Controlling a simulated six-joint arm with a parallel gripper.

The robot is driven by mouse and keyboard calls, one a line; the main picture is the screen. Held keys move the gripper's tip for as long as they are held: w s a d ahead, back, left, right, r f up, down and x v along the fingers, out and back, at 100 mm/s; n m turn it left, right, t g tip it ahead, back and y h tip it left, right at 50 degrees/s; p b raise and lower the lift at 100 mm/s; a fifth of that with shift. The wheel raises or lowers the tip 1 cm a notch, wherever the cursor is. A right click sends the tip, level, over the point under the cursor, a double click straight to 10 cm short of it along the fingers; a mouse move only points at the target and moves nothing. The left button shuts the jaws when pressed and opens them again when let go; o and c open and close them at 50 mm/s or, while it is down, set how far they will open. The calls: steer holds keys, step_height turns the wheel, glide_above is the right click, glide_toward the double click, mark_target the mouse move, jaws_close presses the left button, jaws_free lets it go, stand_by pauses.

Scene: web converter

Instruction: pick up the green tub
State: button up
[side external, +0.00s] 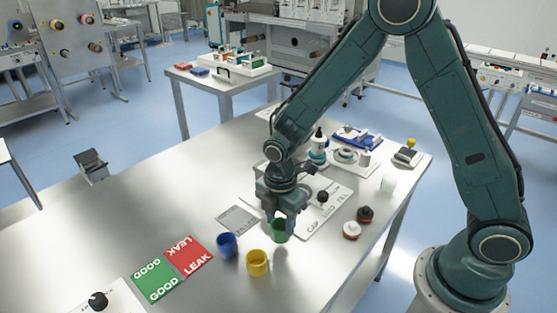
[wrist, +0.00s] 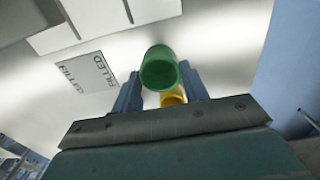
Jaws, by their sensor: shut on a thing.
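The green tub (side external: 279,231) is at the middle of the steel table in the side view. My gripper (side external: 281,222) points down over it and is shut on it. In the wrist view the green tub (wrist: 160,69) sits between the two blue-grey fingers of my gripper (wrist: 159,88), with its round green face towards the camera. Whether the tub touches the table or is slightly raised, I cannot tell. My gripper hides part of its upper side in the side view.
A blue tub (side external: 227,245) and a yellow tub (side external: 257,262) stand close by at the left and front. Green GOOD (side external: 157,279) and red LEAK (side external: 189,256) mats lie further left.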

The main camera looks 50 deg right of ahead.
steer(key=shift+r, duration=1.3)
steer(key=shift+r, duration=0.1)
